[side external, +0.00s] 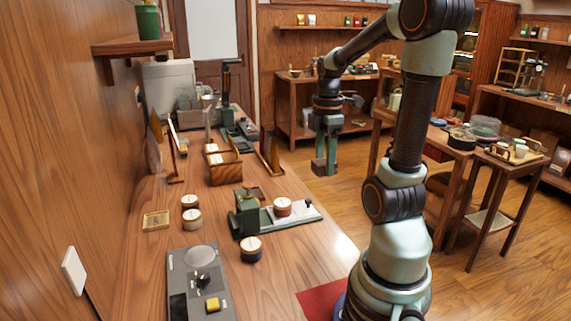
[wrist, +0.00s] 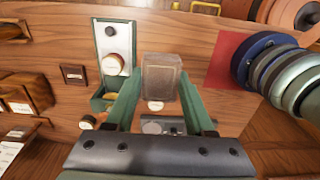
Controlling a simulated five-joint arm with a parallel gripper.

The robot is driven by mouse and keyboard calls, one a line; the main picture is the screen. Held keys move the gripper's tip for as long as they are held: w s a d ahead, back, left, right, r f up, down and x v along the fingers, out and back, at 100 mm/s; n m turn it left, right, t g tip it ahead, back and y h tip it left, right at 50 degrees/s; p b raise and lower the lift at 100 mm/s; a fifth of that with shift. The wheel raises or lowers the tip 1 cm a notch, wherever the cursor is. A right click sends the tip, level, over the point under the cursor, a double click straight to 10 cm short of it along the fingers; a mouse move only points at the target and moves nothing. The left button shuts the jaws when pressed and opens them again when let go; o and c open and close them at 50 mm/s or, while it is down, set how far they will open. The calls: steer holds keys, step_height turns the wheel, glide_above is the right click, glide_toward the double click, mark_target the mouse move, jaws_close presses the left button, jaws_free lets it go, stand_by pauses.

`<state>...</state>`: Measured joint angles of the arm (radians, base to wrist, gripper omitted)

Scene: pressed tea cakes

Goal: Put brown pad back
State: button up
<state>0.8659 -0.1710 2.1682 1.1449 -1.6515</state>
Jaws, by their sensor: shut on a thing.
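My gripper (side external: 324,170) hangs in the air to the right of the bench, clear of its top. In the wrist view my gripper (wrist: 163,100) has its green fingers on either side of a brownish, blurred-edged block, which I take for the brown pad (wrist: 163,75); it is shut on this.
A cake tin (side external: 282,207) stands on the press's pale plate. A dark tin (side external: 251,248) is in front of it, with two more tins (side external: 191,210) to the left. A grey scale (side external: 195,285), a wooden box (side external: 224,172) and a red mat (side external: 322,300) are also on the bench.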

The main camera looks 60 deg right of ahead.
mark_target(320, 238)
steer(key=shift+s+a+f, duration=0.1)
steer(key=shift+s+f, duration=0.05)
steer(key=shift+f, duration=0.1)
step_height(320, 238, down, 20)
steer(key=shift+r, duration=0.25)
steer(key=shift+f, duration=0.1)
steer(key=o, duration=1.2)
step_height(320, 238, up, 12)
steer(key=w+a+r+m+t, duration=0.2)
steer(key=w+a+r+m, duration=0.1)
steer(key=a, duration=0.4)
steer(key=w+a+r+m+t, duration=0.1)
steer(key=w+a+r+m, duration=0.2)
steer(key=a+r, duration=0.2)
steer(key=w+a+r+m+t, duration=0.2)
steer(key=w+a+r+m, duration=0.1)
steer(key=a, duration=0.8)
steer(key=shift+r+t, duration=0.3)
steer(key=shift+r, duration=0.55)
